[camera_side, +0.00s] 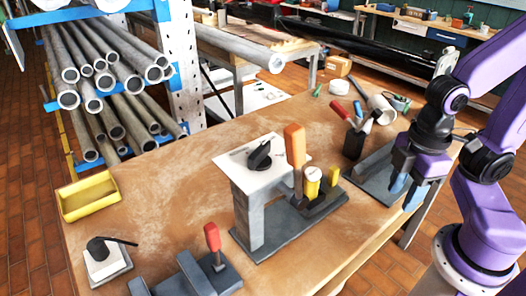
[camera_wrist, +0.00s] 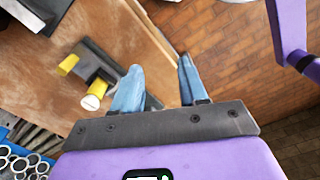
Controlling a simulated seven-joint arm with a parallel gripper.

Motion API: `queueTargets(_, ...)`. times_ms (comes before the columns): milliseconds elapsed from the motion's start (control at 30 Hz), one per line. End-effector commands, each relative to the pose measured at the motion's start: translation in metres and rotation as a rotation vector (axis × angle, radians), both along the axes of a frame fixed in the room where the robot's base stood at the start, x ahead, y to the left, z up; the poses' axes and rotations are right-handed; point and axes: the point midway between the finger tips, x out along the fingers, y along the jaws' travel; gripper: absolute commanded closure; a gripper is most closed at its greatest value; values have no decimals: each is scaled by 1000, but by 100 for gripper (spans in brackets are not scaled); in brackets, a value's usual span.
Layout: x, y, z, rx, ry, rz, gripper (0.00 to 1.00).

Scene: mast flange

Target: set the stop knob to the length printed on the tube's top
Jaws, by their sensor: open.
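A black knob (camera_side: 260,155) with a pointer shape sits on a white plate (camera_side: 236,160) on top of a grey post. A second black knob (camera_side: 98,247) with a long thin lever is on a small white block at the front left; I cannot tell which is the stop knob. A short yellow tube (camera_side: 312,185) with a pale top stands in a dark holder right of the post; it also shows in the wrist view (camera_wrist: 98,90). No print on its top is legible. My gripper (camera_side: 406,190) is open and empty, at the table's right side, away from the knobs and tube.
An orange handle (camera_side: 295,146) rises between the plate and tube. A red-handled lever (camera_side: 213,238) stands at the front. A yellow tray (camera_side: 88,196) is at the left. A tool holder (camera_side: 354,143) stands behind. Bare tabletop (camera_side: 165,190) lies left of the post.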

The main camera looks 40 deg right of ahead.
Motion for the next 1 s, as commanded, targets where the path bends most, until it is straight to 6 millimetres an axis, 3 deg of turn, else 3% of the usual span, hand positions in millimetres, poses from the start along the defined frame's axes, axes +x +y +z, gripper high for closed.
queueTargets(333, 0, 0, 0, 0, 0, 0, 60)
queueTargets(467, 8, 8, 7, 1, -1, 19, 60)
queueTargets(567, 25, 27, 23, 0, -3, 70, 60)
queueTargets(1000, 135, 125, 132, -19, -5, 439, 60)
